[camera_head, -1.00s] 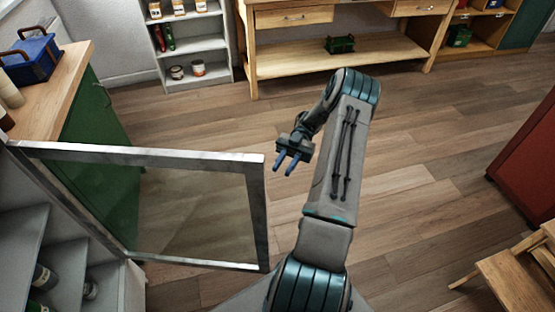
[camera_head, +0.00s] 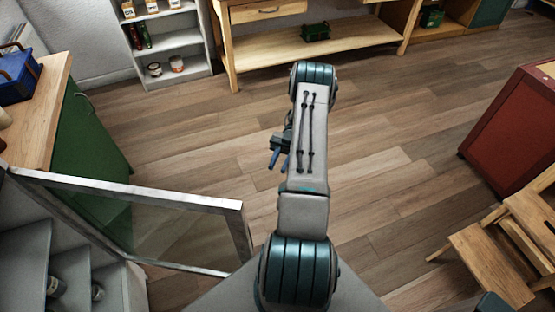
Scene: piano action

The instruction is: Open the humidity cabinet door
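The humidity cabinet door (camera_head: 150,191), a metal frame around a clear pane, stands swung wide open at the lower left. The cabinet's grey shelves (camera_head: 75,263) show behind and left of it, with a few bottles or jars on them. My gripper (camera_head: 278,161) is to the right of the door's free edge and apart from it, over the wooden floor. Its two blue fingers are spread with nothing seen between them. My arm partly hides the gripper's body.
A green cabinet with a wooden top (camera_head: 33,115) stands behind the door. A workbench (camera_head: 310,52) and a white shelf unit (camera_head: 172,45) line the back. A red cabinet (camera_head: 515,125) and a wooden stool (camera_head: 490,262) are at the right. The middle floor is clear.

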